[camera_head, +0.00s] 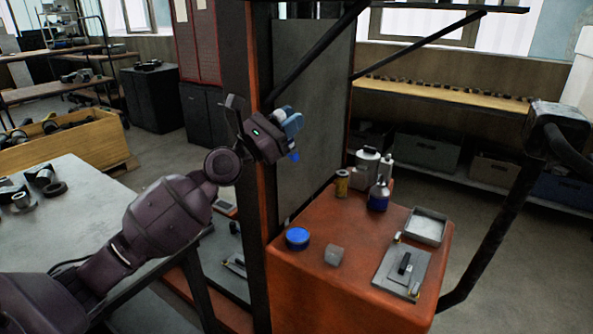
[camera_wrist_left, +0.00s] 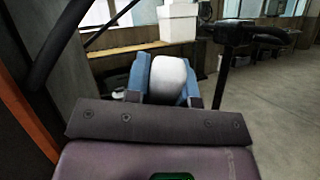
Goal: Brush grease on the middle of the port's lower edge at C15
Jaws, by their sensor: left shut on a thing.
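My left gripper (camera_head: 291,124) is raised beside a dark upright panel, above the back left of an orange-topped cabinet. Its blue fingers are shut on a pale rounded thing (camera_wrist_left: 168,76), seen between them in the left wrist view. I cannot tell from its visible end whether this is the brush. A small bright blue bit (camera_head: 294,156) shows just below the fingers in the head view. I cannot make out the port or a C15 mark in either view. My right gripper is not in view.
The orange cabinet top (camera_head: 300,268) holds a blue round tin (camera_head: 297,238), a grey cube (camera_head: 334,255), a metal tray (camera_head: 427,226), a grey plate (camera_head: 388,278) and several bottles and cans. A dark post (camera_head: 500,215) rises at right. A grey table (camera_head: 95,225) stands left.

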